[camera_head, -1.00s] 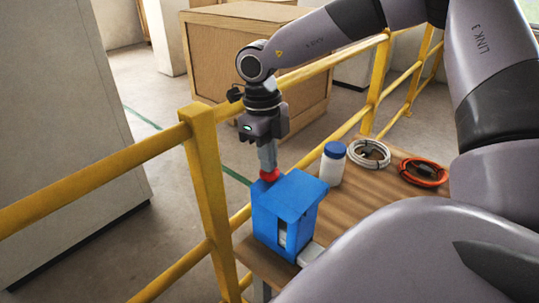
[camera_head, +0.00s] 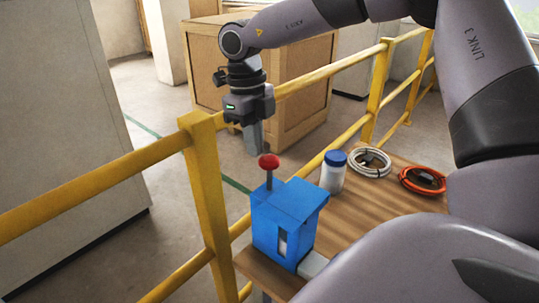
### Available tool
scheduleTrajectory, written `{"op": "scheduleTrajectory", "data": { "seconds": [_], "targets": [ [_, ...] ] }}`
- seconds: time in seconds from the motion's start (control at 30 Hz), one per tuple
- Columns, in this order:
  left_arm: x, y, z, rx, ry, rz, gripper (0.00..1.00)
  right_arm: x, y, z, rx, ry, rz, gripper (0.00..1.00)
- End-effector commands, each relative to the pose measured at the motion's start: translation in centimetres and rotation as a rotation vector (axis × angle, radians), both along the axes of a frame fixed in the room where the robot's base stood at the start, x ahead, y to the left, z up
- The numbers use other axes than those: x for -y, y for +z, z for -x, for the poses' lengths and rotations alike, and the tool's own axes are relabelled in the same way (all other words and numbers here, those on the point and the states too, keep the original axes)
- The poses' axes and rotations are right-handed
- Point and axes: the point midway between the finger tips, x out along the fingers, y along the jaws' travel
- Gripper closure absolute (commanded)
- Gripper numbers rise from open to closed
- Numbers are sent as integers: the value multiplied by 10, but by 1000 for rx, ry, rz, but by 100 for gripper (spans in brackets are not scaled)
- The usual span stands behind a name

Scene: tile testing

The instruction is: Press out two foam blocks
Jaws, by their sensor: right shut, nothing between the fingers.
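A blue press box (camera_head: 272,213) stands on the wooden table, with a slot in its front. A red knob (camera_head: 268,161) on a thin stem sticks up from its top. A light grey block (camera_head: 313,264) lies on the table at the box's lower right, partly hidden by my arm. It may be a foam block; I cannot tell. My right gripper (camera_head: 254,148) points down, shut and empty, just above and slightly left of the red knob, apart from it. My left gripper is not in view.
A white jar with a blue lid (camera_head: 333,171), a white cable coil (camera_head: 369,162) and an orange cable coil (camera_head: 423,178) stand behind the box on the table (camera_head: 372,208). A yellow railing (camera_head: 205,180) runs along the table's far side. A wooden crate (camera_head: 300,85) stands beyond it.

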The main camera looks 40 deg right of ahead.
Motion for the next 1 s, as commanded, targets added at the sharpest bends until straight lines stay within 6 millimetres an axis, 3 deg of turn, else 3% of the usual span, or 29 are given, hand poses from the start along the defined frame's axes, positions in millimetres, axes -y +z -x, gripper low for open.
{"op": "scheduleTrajectory", "data": {
  "seconds": [0.1, 0.3, 1.0],
  "targets": [
    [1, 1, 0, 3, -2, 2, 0, 0, 20, -3, 4, 0, 0, 100],
    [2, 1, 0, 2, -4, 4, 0, -1, 38, -4, 3, 1, -1, 100],
    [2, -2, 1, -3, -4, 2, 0, -1, 39, -4, 2, 1, 0, 100]
  ]
}}
